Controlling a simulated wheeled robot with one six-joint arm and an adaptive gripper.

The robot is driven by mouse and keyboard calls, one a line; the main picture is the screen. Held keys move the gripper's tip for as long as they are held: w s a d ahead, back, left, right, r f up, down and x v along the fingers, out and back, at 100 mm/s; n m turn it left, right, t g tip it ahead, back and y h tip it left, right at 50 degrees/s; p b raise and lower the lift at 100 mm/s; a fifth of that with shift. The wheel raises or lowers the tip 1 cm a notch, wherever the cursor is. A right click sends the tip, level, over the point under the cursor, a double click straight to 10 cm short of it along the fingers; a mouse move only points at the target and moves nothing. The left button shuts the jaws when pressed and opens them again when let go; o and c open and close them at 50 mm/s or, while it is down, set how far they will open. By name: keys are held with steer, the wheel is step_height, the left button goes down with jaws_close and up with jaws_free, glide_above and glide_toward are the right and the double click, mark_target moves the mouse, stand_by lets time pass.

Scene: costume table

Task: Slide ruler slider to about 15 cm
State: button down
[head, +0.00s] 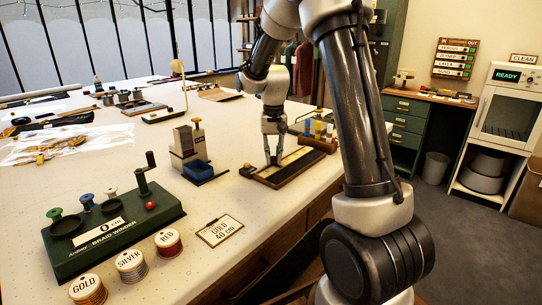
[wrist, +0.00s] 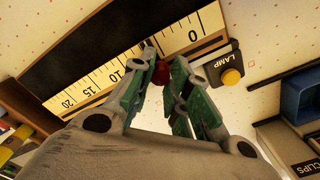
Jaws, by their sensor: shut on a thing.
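The ruler (wrist: 100,82) is a cream strip with black marks and the numbers 10, 15 and 20 in the wrist view. It lies along a dark board (head: 300,170), which the head view shows on the table below my gripper (head: 273,161). The slider has a red knob (wrist: 161,73) between my fingertips. My gripper (wrist: 163,78) is shut on this knob. The slider stands on the low side of the 10 mark, and its exact reading is partly hidden by the fingers.
A yellow button marked LAMP (wrist: 231,77) sits close beside the ruler. A blue bin (head: 197,170) stands left of the board. The green braid winder (head: 115,228) and a GOLD 40 cm card (head: 219,230) are nearer the front. Small coloured items (head: 318,130) stand behind the board.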

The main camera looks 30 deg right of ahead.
steer(key=w+d, duration=0.1)
steer(key=d, duration=0.1)
steer(key=w+d, duration=0.1)
steer(key=d, duration=0.2)
steer(key=w+d, duration=0.1)
steer(key=d, duration=0.2)
steer(key=shift+w+d, duration=0.1)
steer(key=shift+w, duration=0.1)
steer(key=c, duration=1.3)
jaws_free()
step_height(320, 180, up, 12)
